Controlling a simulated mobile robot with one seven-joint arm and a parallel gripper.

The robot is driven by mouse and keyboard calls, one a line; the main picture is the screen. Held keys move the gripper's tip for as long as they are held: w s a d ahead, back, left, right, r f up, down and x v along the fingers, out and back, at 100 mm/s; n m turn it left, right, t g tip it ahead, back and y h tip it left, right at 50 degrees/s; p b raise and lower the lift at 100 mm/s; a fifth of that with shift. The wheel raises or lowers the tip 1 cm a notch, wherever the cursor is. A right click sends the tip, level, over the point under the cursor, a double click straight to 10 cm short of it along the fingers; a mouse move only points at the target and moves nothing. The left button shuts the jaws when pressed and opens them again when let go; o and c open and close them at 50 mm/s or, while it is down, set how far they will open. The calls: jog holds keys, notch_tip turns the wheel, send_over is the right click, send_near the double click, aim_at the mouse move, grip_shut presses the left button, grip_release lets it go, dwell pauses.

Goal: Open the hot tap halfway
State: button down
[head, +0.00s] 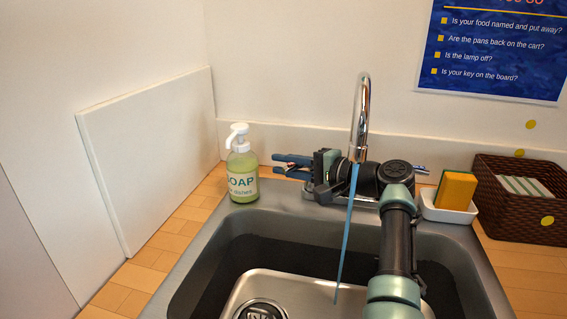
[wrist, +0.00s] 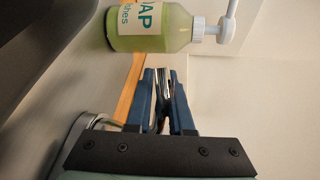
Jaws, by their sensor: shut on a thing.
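The chrome tap spout (head: 361,105) rises behind the sink, and a blue stream of water (head: 347,225) runs from it into the basin. My gripper (head: 284,166) is at the left side of the tap base, its blue fingers pointing left towards the soap. In the wrist view my gripper (wrist: 163,85) is shut on a narrow chrome lever (wrist: 167,86), which shows between the fingers. It appears to be the left tap handle, mostly hidden by my gripper in the head view. The right handle (head: 418,170) shows partly behind my arm.
A green soap bottle (head: 242,170) stands just left of my fingers; it also shows in the wrist view (wrist: 160,27). To the right are a sponge (head: 456,190) in a white dish and a brown basket (head: 530,215). The metal sink basin (head: 290,284) lies in front.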

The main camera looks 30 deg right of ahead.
dwell(0.4)
jog(key=c, duration=0.8)
grip_release()
jog(key=p+v, duration=0.8)
jog(key=v, duration=0.3)
jog(key=shift+s+d+r, duration=0.2)
jog(key=shift+s, duration=0.1)
jog(key=shift+s+d+p, duration=0.25)
jog(key=shift+s+p, duration=0.05)
jog(key=shift+s, duration=0.3)
jog(key=shift+f, duration=0.1)
